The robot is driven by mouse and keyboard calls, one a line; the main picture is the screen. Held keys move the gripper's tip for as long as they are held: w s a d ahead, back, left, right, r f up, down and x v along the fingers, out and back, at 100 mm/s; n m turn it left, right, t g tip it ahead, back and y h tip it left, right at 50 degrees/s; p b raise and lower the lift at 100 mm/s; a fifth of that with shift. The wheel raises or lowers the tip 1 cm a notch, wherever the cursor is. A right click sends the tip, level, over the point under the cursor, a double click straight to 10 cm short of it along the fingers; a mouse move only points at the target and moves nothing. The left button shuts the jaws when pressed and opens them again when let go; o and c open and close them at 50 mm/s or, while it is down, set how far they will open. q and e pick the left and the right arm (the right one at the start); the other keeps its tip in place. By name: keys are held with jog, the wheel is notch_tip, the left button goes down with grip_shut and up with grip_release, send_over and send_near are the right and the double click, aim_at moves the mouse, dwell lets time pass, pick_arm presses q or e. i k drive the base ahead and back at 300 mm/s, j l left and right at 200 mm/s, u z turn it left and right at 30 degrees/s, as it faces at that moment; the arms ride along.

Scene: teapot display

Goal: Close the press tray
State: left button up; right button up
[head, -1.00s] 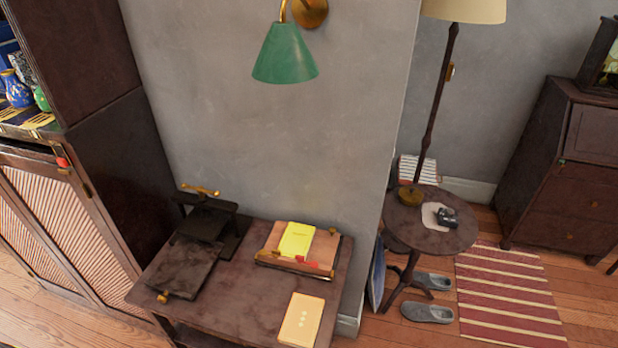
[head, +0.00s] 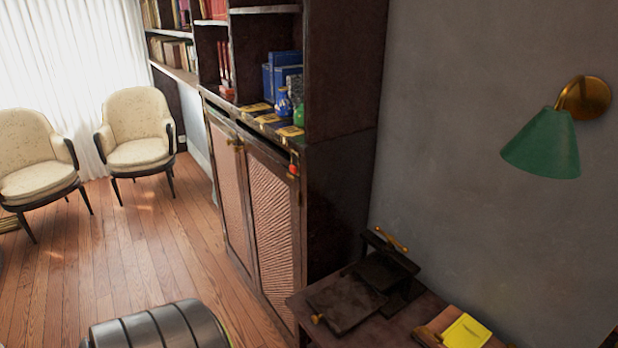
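The press (head: 388,264) is dark, with a brass handle on top, and stands on a dark wooden table against the grey wall, at the lower right of the head view. Its flat dark tray (head: 345,303) sticks out toward the lower left, pulled out from under the press frame. A small brass knob (head: 318,319) sits at the tray's near end. Neither of my grippers is in view.
A tall dark cabinet (head: 255,200) with ribbed doors stands left of the table (head: 398,327). A yellow book (head: 466,332) lies on a wooden stand to the right. A green wall lamp (head: 545,143) hangs above.

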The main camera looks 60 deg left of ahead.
aim_at(346, 303)
jog(key=u, duration=1.55)
